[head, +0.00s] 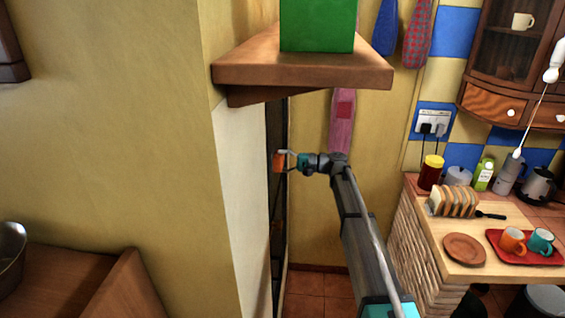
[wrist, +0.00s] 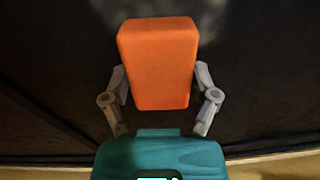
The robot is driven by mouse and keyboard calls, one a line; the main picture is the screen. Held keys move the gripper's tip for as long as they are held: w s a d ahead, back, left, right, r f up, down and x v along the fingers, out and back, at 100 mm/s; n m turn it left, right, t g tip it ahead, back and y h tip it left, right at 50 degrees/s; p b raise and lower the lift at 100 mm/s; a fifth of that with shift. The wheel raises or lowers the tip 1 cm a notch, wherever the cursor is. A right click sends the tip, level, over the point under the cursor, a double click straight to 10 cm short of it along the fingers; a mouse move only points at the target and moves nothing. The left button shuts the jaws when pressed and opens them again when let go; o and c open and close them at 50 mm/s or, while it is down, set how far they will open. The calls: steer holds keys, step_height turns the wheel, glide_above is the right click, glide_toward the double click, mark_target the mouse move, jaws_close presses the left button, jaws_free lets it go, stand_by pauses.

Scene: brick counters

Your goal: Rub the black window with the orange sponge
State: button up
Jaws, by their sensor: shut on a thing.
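The orange sponge (wrist: 158,64) is held between the two grey fingers of my gripper (wrist: 160,85) in the wrist view. In the head view the sponge (head: 279,162) sits at the tip of my gripper (head: 288,161), to the left of the arm. The black window (wrist: 250,70) fills most of the wrist view behind the sponge, with a pale smudge at the top centre. In the head view the window (head: 276,215) shows only as a narrow dark strip, seen nearly edge-on. The sponge is in front of it; I cannot tell whether they touch.
A wooden shelf (head: 235,72) with a green box (head: 318,25) juts out above my gripper. A counter (head: 435,225) on the right carries bread (head: 453,202), a plate (head: 464,249) and a red tray (head: 530,255) with mugs. A yellow wall corner stands left of the window.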

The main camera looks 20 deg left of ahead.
mark_target(281, 167)
steer(key=shift+s+a, duration=0.1)
steer(key=shift+s, duration=0.05)
steer(key=shift+s+d, duration=0.25)
steer(key=shift+s, duration=0.6)
steer(key=shift+s+d, duration=0.2)
steer(key=shift+s, duration=0.6)
steer(key=shift+s, duration=0.1)
steer(key=shift+s+d, duration=0.3)
steer(key=shift+s, duration=0.5)
steer(key=shift+s+d, duration=0.25)
steer(key=shift+s, duration=0.5)
steer(key=shift+s, duration=0.1)
steer(key=shift+s+d, duration=0.15)
steer(key=shift+s, duration=0.7)
steer(key=shift+s+d, duration=0.15)
steer(key=shift+s, duration=0.65)
steer(key=shift+r, duration=0.1)
steer(key=shift+r+p, duration=1.3)
steer(key=shift+p, duration=0.1)
